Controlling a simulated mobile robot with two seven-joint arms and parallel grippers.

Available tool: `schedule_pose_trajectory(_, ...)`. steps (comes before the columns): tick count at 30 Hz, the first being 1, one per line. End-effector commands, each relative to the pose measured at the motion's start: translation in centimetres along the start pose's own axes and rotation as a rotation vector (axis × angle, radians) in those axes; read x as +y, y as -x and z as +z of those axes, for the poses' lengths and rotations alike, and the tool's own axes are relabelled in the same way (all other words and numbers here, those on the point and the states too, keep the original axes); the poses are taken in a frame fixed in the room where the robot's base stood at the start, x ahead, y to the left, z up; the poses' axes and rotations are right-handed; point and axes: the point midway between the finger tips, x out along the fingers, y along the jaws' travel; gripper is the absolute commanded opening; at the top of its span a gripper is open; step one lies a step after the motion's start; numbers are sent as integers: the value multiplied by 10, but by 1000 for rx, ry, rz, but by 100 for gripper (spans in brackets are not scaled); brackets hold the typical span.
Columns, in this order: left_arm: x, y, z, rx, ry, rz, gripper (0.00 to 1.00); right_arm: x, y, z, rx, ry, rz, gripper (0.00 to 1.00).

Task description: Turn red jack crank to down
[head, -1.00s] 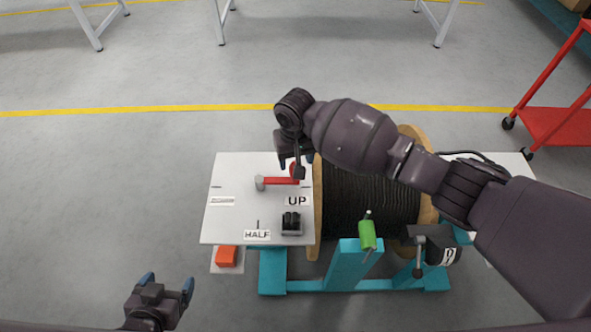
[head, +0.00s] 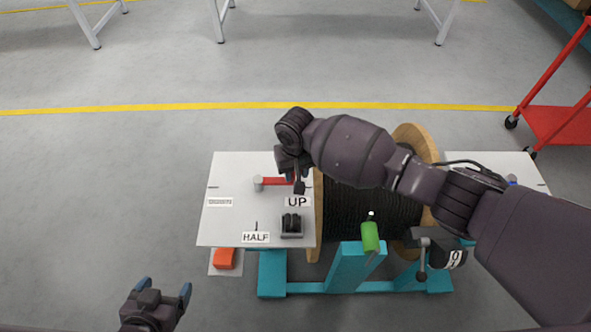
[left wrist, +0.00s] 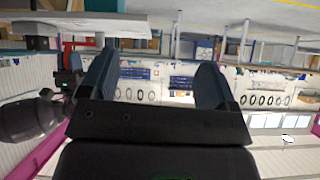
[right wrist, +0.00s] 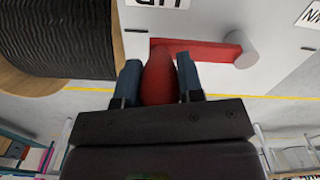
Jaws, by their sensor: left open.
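The red jack crank (head: 274,181) lies over the white panel (head: 235,222). Its arm runs right from a grey pivot (head: 258,184), toward the tick by the UP label (head: 297,202). The HALF label (head: 256,237) is below, and the DOWN label (head: 220,202) is on the left. In the right wrist view the red crank handle (right wrist: 160,78) stands between my right gripper's fingers (right wrist: 158,82), which touch both its sides. In the head view my right gripper (head: 296,184) hides the handle. My left gripper (head: 164,288) is open and empty, left of the panel.
A black cable reel (head: 360,215) on a teal stand (head: 350,272) is right of the panel. A black switch (head: 291,224), an orange block (head: 225,258) and a green handle (head: 370,237) are nearby. A red cart (head: 555,125) stands far right. The left floor is clear.

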Motion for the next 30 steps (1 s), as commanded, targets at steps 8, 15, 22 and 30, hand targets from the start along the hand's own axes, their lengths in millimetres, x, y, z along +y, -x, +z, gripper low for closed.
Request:
schedule_pose_trajectory(8,1,2,5,-11,7,-3,82,0,0,0,-1,0,0,0)
schedule_pose_trajectory(15,0,5,-3,2,6,-4,82,0,2,3,1,-28,1,0)
schedule_pose_trajectory(22,-3,12,-26,37,0,-6,82,-5,7,14,3,-142,0,0)
schedule_pose_trajectory(30,-8,28,-42,58,2,-15,82,-15,6,33,0,-351,0,0)
